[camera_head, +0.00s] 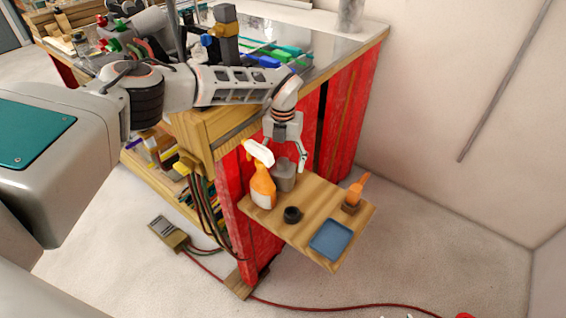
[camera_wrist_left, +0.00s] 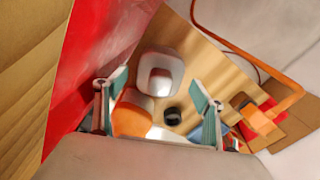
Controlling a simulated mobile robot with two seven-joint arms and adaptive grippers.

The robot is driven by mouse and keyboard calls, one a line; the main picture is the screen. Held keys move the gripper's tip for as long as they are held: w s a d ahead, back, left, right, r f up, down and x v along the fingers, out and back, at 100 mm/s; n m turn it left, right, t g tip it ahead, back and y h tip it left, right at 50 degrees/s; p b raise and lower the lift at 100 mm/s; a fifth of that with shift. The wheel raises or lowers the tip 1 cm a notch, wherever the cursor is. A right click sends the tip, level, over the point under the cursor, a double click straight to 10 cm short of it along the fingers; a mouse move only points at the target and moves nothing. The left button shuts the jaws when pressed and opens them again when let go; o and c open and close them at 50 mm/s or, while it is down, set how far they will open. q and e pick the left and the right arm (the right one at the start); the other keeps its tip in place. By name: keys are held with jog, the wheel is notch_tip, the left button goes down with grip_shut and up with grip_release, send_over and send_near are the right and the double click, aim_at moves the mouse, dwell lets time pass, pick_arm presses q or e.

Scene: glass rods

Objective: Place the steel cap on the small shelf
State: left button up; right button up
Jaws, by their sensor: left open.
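A grey, rounded-square steel cap (camera_head: 284,174) appears to stand on the small wooden shelf (camera_head: 318,205) beside the orange spray bottle; I take this grey piece for the cap. In the left wrist view its pale top (camera_wrist_left: 160,72) shows ahead of the fingers, roughly between them. My left gripper (camera_head: 286,152) is open and empty, just above the grey piece, pointing down. In the left wrist view its two fingers (camera_wrist_left: 160,86) are spread apart. I cannot tell whether either finger touches the piece. My right gripper is not in view.
The orange spray bottle (camera_head: 263,188) stands close to the left. A black ring (camera_head: 292,215), a blue tray (camera_head: 330,240) and an orange-handled tool (camera_head: 356,190) are also on the shelf. The red cabinet side (camera_head: 350,110) is close behind; bare wood lies in the shelf's middle.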

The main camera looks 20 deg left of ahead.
pick_arm(q)
notch_tip(320, 180, up, 12)
jog(key=b, duration=0.1)
jog(key=shift+f, duration=0.25)
